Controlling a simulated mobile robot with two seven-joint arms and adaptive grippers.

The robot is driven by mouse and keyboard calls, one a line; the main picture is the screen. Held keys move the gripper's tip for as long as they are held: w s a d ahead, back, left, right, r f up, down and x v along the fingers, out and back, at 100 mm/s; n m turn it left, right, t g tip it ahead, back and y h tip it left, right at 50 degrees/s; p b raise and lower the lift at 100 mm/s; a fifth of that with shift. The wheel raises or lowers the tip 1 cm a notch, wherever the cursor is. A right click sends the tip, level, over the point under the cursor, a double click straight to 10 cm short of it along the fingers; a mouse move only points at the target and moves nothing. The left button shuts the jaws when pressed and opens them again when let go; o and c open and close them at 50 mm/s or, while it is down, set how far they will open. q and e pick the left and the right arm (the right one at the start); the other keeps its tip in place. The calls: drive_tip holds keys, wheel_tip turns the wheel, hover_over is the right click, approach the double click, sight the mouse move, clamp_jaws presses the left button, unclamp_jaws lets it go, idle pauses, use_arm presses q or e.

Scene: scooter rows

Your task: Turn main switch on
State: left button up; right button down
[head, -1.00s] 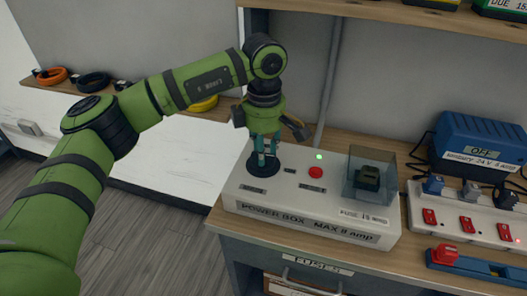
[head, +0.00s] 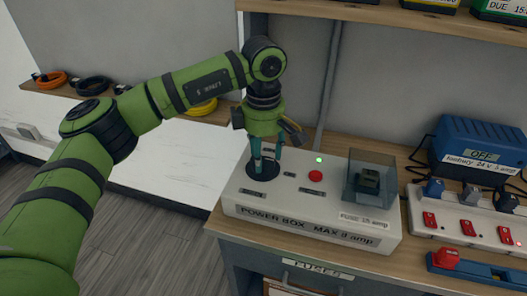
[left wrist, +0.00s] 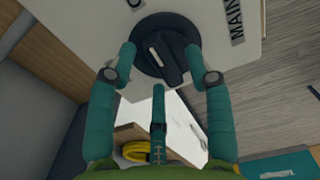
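The main switch is a black rotary knob (head: 263,171) on the left of the white power box (head: 300,212). In the left wrist view the knob (left wrist: 168,58) has a raised bar lying diagonally, beside a partly visible "MAIN" label (left wrist: 236,22). My left gripper (head: 267,160) points down over the knob with its teal fingers apart. In the left wrist view the gripper (left wrist: 160,54) has one fingertip on each side of the bar, with gaps, gripping nothing. Whether the fingertips touch the dial plate cannot be told. My right gripper is not in view.
A lit green lamp (head: 319,160), a red button (head: 315,176) and a clear fuse cover (head: 369,178) sit right of the knob. A switch strip (head: 470,222) and blue battery charger (head: 480,145) stand farther right. A shelf (head: 400,14) hangs above.

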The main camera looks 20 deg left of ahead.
sight(263, 157)
use_arm(q)
wheel_tip(263, 157, up, 12)
idle(0.6)
